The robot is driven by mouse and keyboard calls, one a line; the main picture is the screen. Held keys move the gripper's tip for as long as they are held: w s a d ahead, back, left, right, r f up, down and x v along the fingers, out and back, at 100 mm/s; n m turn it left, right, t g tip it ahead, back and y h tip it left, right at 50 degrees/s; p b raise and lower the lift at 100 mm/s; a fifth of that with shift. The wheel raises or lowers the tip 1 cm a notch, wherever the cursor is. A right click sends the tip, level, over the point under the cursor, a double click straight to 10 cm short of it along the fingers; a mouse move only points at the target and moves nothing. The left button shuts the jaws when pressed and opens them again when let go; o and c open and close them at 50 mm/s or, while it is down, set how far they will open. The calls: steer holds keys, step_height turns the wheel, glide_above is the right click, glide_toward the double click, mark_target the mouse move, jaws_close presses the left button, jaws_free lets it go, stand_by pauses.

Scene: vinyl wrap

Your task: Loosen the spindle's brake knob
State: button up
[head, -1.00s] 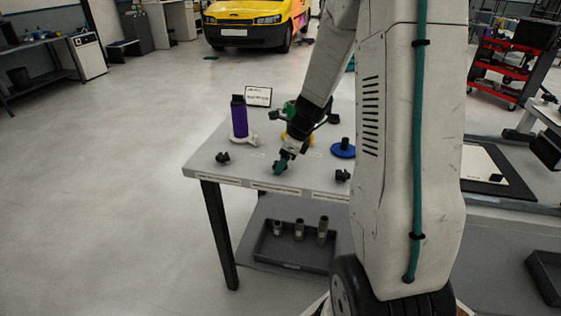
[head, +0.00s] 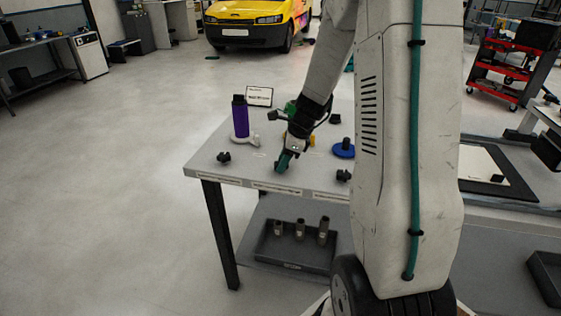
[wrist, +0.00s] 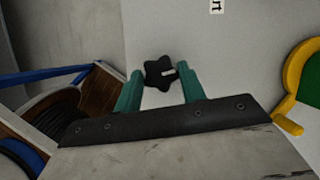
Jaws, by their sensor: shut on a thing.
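A black star-shaped brake knob (wrist: 155,72) sits at the front edge of the grey table (head: 222,172), between the teal fingers of my gripper (wrist: 159,85). The fingers are closed on its two sides, and a pale slot-like mark shows on the knob. In the head view my gripper (head: 283,163) is at the middle of the table's front edge and hides most of this knob. Behind it is a spindle with a yellow base (head: 312,140) and a green roll (head: 290,107), partly covered by my arm. The yellow base and green also show in the wrist view (wrist: 291,104).
A purple roll (head: 241,120) stands on a white base to the left, with a black knob (head: 223,157) before it. A blue spindle base (head: 343,151) is to the right, with another knob (head: 343,175). A small sign (head: 259,96) stands behind. A grey bin (head: 290,266) is below.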

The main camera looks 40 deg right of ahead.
steer(key=n+g, duration=0.1)
steer(key=n, duration=0.1)
steer(key=n+y, duration=0.1)
steer(key=n, duration=0.2)
steer(key=shift+d+f+g, duration=0.1)
steer(key=shift+d+g, duration=0.1)
steer(key=shift+g, duration=0.2)
steer(key=n, duration=0.2)
steer(key=n+g, duration=0.1)
steer(key=n, duration=0.1)
steer(key=n+g, duration=0.1)
steer(key=shift+w+n, duration=0.25)
steer(key=shift+n, duration=0.15)
steer(key=n+g, duration=0.1)
steer(key=n, duration=0.1)
steer(key=n+g+h, duration=0.1)
steer(key=n, duration=0.2)
steer(key=shift+w+a+n, duration=0.15)
steer(key=shift+n, duration=0.15)
steer(key=n, duration=0.2)
steer(key=n+g+h, duration=0.1)
steer(key=n, duration=0.2)
steer(key=shift+w+a+h, duration=0.1)
steer(key=shift+a+h, duration=0.05)
steer(key=shift+h, duration=0.15)
steer(key=shift+n, duration=0.3)
steer(key=o, duration=1)
steer(key=shift+w, duration=0.1)
